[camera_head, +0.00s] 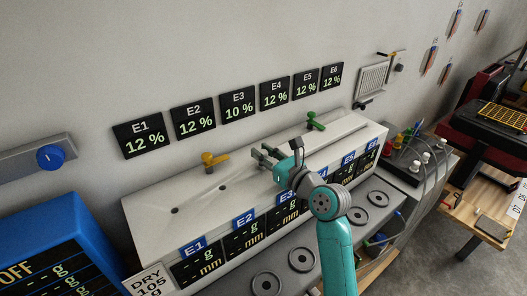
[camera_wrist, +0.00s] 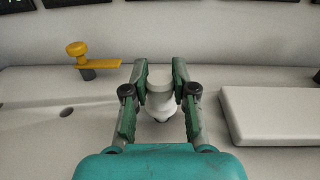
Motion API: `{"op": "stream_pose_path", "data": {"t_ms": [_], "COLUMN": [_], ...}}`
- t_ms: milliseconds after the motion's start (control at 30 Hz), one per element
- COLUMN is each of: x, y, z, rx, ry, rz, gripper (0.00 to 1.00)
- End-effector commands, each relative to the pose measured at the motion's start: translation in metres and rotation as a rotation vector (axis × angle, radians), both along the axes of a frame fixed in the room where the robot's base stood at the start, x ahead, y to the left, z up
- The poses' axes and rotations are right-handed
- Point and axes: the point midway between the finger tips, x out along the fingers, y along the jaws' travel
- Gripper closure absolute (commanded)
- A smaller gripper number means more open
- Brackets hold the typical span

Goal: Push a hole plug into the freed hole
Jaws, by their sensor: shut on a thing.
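My gripper (camera_wrist: 158,70) is shut on a pale grey-white plug (camera_wrist: 160,102), which stands between the two green-padded fingers in the wrist view. The plug's lower end is close to the pale top of the long bench unit (camera_head: 150,213); I cannot tell whether it sits in a hole there. In the head view my gripper (camera_head: 264,155) is over the middle of this top, and the plug cannot be made out. An open dark hole (camera_wrist: 67,112) lies to the left of the gripper in the wrist view. Two dark holes (camera_head: 222,187) (camera_head: 175,210) show in the head view.
A yellow-handled fitting (camera_head: 210,160) stands left of the gripper and a green-handled one (camera_head: 315,120) right. A raised pale block (camera_wrist: 270,115) lies close to the right finger. Displays E1 to E6 (camera_head: 239,105) hang on the wall behind. The top's left part is mostly clear.

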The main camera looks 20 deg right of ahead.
Motion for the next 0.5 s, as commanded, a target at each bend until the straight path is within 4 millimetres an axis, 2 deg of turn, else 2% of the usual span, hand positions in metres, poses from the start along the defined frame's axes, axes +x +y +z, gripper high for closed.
{"op": "stream_pose_path", "data": {"t_ms": [433,467,500], "x": [0.0,0.0,0.0], "y": [0.0002,0.0002,0.0002], "z": [-0.0094,-0.0093,-0.0094], "rx": [0.0,-0.001,-0.001], "ry": [0.0,0.0,0.0], "rz": [0.001,0.001,0.001], "gripper": [0.95,0.69,0.59]}}
